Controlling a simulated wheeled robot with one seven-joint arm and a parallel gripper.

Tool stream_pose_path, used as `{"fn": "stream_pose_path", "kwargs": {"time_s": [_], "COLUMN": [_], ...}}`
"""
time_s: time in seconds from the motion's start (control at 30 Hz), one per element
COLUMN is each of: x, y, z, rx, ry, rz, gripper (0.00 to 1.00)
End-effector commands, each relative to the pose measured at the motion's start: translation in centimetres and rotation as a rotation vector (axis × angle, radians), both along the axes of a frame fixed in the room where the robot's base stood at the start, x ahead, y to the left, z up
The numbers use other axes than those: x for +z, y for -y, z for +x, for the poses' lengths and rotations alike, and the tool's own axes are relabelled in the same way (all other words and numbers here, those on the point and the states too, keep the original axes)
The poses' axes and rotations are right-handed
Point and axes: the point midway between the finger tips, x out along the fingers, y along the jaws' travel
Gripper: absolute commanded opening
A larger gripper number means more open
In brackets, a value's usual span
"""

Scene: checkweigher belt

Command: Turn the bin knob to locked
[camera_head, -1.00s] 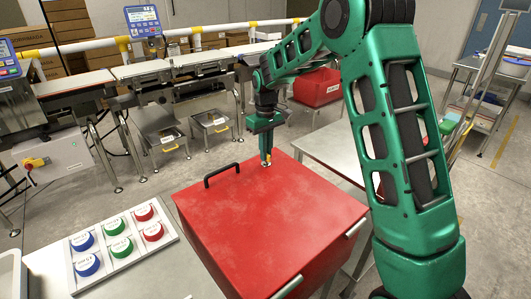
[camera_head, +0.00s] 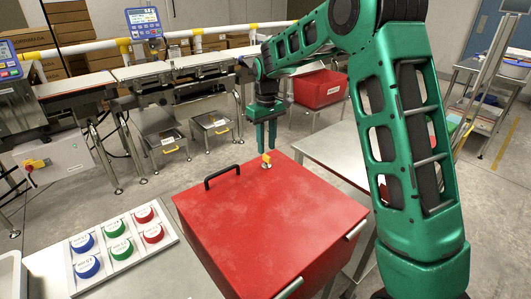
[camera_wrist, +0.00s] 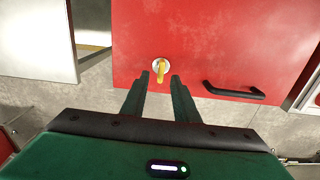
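The bin is a large red box (camera_head: 275,225) with a flat red lid in the head view. A small yellow knob (camera_head: 267,160) on a pale round base stands at the far edge of its lid. The knob also shows in the wrist view (camera_wrist: 160,69), its yellow grip pointing toward my gripper. Any lock markings are too small to read.
A black handle (camera_head: 221,175) stands on the lid left of the knob. A tray of blue, green and red round lids (camera_head: 117,238) sits at the front left. A red crate (camera_head: 320,88) and the conveyor (camera_head: 140,68) are behind. A metal table (camera_head: 335,155) adjoins the bin.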

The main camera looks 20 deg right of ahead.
Motion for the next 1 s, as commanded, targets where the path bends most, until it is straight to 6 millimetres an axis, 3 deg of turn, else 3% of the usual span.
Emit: {"fn": "stream_pose_path", "kwargs": {"time_s": [0.2,0.4,0.87,1.0], "x": [4.1,6.2,6.8,7.5], "y": [0.0,0.0,0.2,1.8], "z": [0.1,0.2,0.0,-1.5], "rx": [-0.001,-0.001,-0.004,-0.045], "ry": [0.004,0.003,0.001,0.004], "rz": [0.001,0.0,-0.001,-0.006], "gripper": [0.27,0.27,0.27,0.27]}}
